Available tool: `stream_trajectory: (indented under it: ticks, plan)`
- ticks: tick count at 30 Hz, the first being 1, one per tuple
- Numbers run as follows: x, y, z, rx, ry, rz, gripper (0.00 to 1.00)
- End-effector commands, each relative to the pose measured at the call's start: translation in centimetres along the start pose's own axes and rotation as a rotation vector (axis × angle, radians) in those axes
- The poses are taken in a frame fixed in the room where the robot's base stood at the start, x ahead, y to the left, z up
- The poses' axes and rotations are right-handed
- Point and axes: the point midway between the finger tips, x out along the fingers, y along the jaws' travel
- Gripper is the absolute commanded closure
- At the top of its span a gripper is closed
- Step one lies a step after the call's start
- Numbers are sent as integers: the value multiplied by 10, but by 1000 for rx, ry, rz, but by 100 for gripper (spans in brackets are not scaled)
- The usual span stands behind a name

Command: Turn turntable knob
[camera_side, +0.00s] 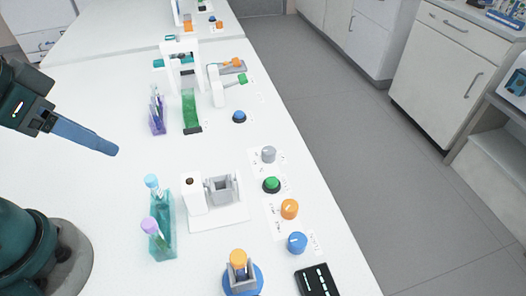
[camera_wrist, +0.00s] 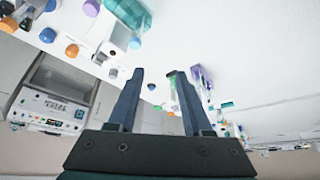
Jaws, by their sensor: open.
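A round blue turntable (camera_side: 230,282) with a grey holder and an orange-capped tube (camera_side: 238,262) stands at the bottom of the side view, partly cut off. To its right is a blue knob (camera_side: 297,242), which also shows at the upper left of the wrist view (camera_wrist: 47,35). An orange knob (camera_side: 289,208), a green knob (camera_side: 271,185) and a grey knob (camera_side: 268,154) stand in a row behind it. I cannot read which knob is labelled for the turntable. My gripper (camera_side: 115,150) is open and empty above the table's left side, well away from the knobs. Its two fingers (camera_wrist: 155,74) show apart in the wrist view.
A teal rack (camera_side: 162,225) with capped tubes and a white device (camera_side: 193,196) stand between my gripper and the knobs. A purple rack (camera_side: 157,115), a green track (camera_side: 191,110) and another blue knob (camera_side: 239,117) are farther back. A black panel (camera_side: 317,281) lies near the right edge.

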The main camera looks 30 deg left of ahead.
Motion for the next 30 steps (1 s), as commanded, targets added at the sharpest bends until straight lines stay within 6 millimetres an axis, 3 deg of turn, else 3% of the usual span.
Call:
stream_trajectory:
  ticks: [1,2,3,8,14,20,24,30]
  plan:
    - [0,0,0,0,0,0,50]
    - [0,0,0,0,0,0,38]
    - [0,0,0,-5,0,0,34]
    - [-1,2,-3,-134,12,8,34]
    - [-12,18,-40,-544,54,98,34]
    - [-7,59,-84,-990,-59,221,34]
    - [9,96,-106,-1260,-198,258,34]
    - [44,154,-116,-1549,-409,220,34]
